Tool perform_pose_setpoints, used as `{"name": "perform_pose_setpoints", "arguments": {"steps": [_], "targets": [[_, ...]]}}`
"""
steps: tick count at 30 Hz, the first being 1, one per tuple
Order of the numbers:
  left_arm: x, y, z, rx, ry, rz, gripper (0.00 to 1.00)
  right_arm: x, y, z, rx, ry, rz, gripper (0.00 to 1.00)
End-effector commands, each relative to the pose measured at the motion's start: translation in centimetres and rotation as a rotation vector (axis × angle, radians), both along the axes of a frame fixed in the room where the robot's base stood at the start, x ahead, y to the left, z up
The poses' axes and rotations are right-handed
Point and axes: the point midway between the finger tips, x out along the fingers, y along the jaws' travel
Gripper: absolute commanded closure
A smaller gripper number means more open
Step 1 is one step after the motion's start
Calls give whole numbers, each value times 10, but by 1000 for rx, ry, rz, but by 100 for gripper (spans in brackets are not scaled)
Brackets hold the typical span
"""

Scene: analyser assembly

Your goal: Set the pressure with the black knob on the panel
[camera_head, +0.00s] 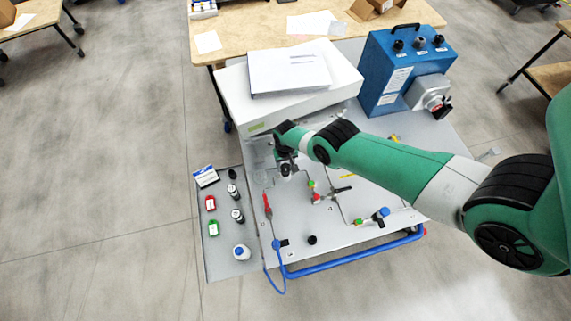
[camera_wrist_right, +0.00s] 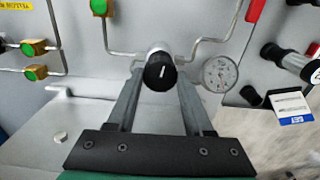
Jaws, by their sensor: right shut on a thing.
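The black knob (camera_wrist_right: 160,72) has a white mark on its face and sits on a silver fitting on the grey panel, joined to thin metal pipes. My right gripper (camera_wrist_right: 159,78) has one finger on each side of the knob and is shut on it. In the head view my right gripper (camera_head: 287,165) is over the panel (camera_head: 330,230), left of its middle, and hides the knob. A round white gauge (camera_wrist_right: 219,74) is just right of the knob in the wrist view; its reading is too small to tell. My left gripper is not in view.
A white box (camera_head: 340,70) with papers stands behind the panel, close to my right gripper. A blue case (camera_head: 395,75) is at the back right. Small fittings and a red-handled part (camera_head: 267,204) are near. A blue rail (camera_head: 350,262) runs along the front.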

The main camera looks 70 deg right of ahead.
Motion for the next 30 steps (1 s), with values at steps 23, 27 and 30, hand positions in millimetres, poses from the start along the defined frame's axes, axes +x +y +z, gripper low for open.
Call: {"name": "perform_pose_setpoints", "arguments": {"steps": [23, 27, 30], "targets": [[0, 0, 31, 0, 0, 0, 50, 0, 0, 31, 0, 0, 2, 19], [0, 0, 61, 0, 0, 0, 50, 0, 0, 62, 0, 0, 2, 19], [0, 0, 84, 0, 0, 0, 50, 0, 0, 85, 0, 0, 2, 19]]}}
